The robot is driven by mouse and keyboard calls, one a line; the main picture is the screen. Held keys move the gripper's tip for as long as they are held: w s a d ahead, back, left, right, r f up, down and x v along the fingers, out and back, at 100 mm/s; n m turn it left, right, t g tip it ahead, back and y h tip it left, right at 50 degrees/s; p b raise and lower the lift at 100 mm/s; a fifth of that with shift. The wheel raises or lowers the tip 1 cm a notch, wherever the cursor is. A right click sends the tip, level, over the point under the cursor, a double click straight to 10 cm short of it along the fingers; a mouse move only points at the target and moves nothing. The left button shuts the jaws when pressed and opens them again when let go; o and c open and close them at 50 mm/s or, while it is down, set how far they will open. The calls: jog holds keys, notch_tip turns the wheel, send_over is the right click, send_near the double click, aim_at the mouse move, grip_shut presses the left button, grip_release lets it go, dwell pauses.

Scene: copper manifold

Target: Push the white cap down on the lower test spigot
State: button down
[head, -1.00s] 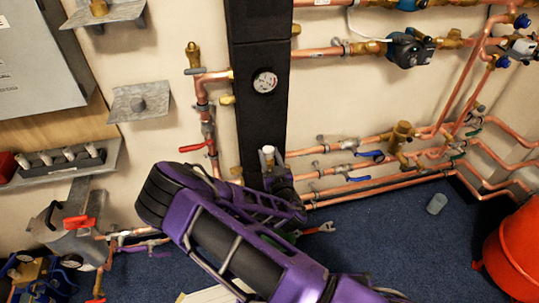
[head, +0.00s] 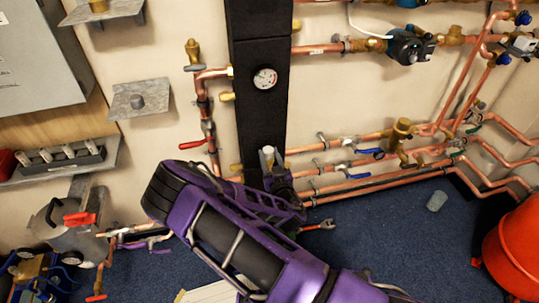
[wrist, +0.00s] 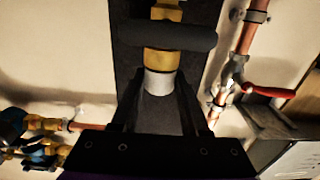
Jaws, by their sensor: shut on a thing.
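My gripper (wrist: 160,100) is shut on the white cap (wrist: 158,82), which sits between its two dark fingers in the wrist view. The cap's end meets the brass lower test spigot (wrist: 160,60); I cannot tell how far it is seated. A dark grey bar (wrist: 165,37) crosses the brass just beyond the cap. In the head view my gripper (head: 270,165) is low in front of the black column, with a small white top (head: 268,150) showing at its tip. My purple arm hides most of the spigot there.
A pressure gauge (head: 265,78) sits on the black column (head: 258,115) above. A red lever valve (head: 193,144) is left of the column. Copper pipes with blue levers (head: 370,152) run right. An orange bucket (head: 512,250) stands at far right. Blue floor in front is mostly clear.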

jog(key=shift+f, duration=0.1)
jog(key=shift+c, duration=1.6)
grip_release()
jog(key=p+v, duration=0.1)
jog(key=v, duration=1.6)
jog(key=shift+s, duration=0.2)
